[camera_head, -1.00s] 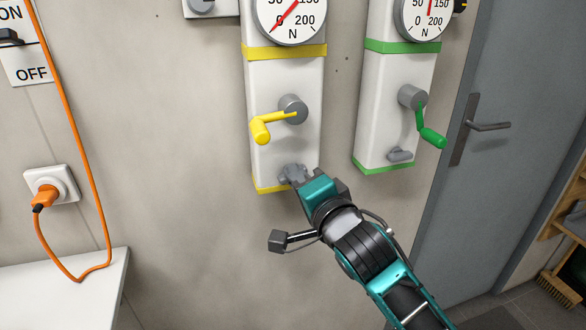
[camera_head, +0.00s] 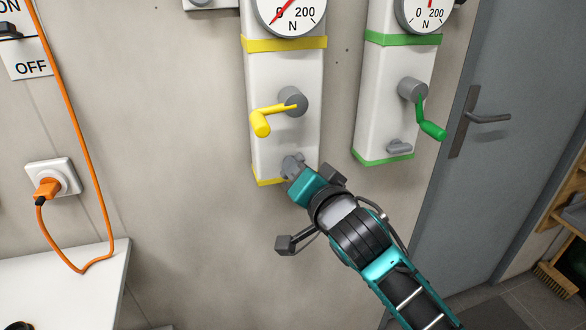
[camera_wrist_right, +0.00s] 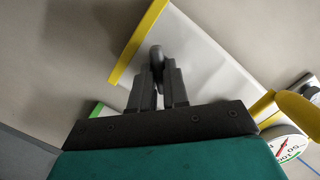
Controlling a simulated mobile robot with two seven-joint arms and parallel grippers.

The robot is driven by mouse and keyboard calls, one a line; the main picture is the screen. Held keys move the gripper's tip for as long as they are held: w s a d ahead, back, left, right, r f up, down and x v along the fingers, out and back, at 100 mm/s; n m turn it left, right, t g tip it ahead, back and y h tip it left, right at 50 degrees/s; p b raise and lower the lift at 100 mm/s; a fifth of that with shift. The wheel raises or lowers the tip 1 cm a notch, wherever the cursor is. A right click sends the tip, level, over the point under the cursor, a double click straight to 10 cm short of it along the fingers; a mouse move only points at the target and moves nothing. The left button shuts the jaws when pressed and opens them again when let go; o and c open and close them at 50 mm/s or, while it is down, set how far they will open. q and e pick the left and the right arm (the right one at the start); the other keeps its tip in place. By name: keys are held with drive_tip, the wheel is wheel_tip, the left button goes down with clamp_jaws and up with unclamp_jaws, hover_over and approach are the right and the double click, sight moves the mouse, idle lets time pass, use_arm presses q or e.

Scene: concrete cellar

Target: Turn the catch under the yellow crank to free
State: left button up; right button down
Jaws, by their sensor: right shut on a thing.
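The yellow crank (camera_head: 273,115) sticks out from a white wall unit with yellow bands, its handle to the left. Below it, near the lower yellow band, is the small grey catch (camera_head: 290,163). My right gripper (camera_head: 297,172) reaches up to it from the lower right and is shut on it. In the right wrist view the two dark fingers (camera_wrist_right: 157,88) stand on either side of the dark catch (camera_wrist_right: 156,57), whose rounded end shows above the fingertips. The fingers hide part of the catch in both views. My left gripper is not in view.
A similar unit with a green crank (camera_head: 428,121) and its own grey catch (camera_head: 399,146) is to the right. Beyond it is a grey door with a handle (camera_head: 487,118). An orange cable (camera_head: 88,150) hangs at the left above a white table (camera_head: 70,275).

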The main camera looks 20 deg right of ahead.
drive_tip(key=shift+r, duration=0.1)
drive_tip(key=n+h, duration=0.1)
drive_tip(key=n, duration=0.3)
drive_tip(key=shift+r, duration=0.1)
idle(0.3)
drive_tip(key=n, duration=0.3)
drive_tip(key=shift+a+h, duration=0.1)
drive_tip(key=shift+h, duration=0.3)
drive_tip(key=c, duration=1)
unclamp_jaws()
drive_tip(key=shift+n, duration=0.3)
drive_tip(key=shift+f, duration=0.2)
